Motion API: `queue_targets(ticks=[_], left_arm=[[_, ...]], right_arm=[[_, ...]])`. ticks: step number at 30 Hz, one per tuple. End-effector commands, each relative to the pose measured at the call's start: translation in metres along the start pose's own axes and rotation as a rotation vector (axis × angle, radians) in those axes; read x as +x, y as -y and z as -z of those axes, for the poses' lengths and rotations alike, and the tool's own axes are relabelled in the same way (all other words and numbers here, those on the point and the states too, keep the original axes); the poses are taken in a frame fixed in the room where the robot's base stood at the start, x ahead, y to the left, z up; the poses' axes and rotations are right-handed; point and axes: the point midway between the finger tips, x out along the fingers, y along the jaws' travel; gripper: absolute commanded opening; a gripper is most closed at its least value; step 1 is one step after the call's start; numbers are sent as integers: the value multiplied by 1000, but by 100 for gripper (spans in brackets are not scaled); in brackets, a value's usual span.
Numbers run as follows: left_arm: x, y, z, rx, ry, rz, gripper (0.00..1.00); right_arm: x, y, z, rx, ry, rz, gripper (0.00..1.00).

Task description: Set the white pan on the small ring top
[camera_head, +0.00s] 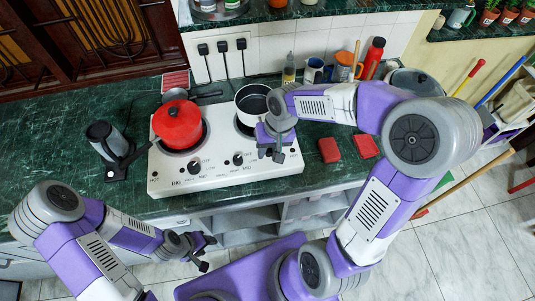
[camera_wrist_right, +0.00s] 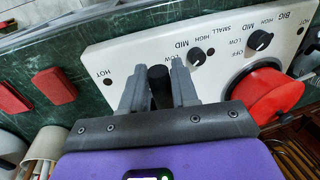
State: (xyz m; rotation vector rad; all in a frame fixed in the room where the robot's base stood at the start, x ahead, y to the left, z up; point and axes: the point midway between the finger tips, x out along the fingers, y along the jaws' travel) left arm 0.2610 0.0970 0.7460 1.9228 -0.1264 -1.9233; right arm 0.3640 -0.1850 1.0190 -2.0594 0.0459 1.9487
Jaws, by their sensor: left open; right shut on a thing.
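The white pan (camera_head: 243,116), dark inside, is at the right half of the white stove in the head view. It overlaps the dark small ring (camera_head: 238,126), which shows just below its front edge. I cannot tell whether the pan touches it. My right gripper (camera_head: 272,150) is in front of the pan. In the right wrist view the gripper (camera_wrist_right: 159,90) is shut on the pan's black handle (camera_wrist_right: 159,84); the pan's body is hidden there. My left gripper (camera_head: 207,250) is open and empty, low in front of the counter.
The white stove (camera_head: 225,180) carries a red lidded pot (camera_head: 178,125) on its left ring. Two red blocks (camera_head: 329,150) lie to the right. A red bottle (camera_head: 374,57) and cups stand behind.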

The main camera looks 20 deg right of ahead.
Motion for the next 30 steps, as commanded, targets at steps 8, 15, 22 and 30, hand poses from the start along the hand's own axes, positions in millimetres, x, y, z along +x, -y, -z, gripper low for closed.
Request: queue_targets(ticks=[8, 15, 22, 30], left_arm=[[8, 3, 0, 0, 0, 0, 50], [8, 3, 0, 0, 0, 0, 50], [9, 4, 0, 0, 0, 0, 50], [9, 4, 0, 0, 0, 0, 50]], right_arm=[[34, -7, -1, 0, 1, 0, 0], [35, -7, 0, 0, -3, 1, 0], [37, -8, -1, 1, 0, 0, 47], [37, -8, -1, 1, 0, 0, 55]])
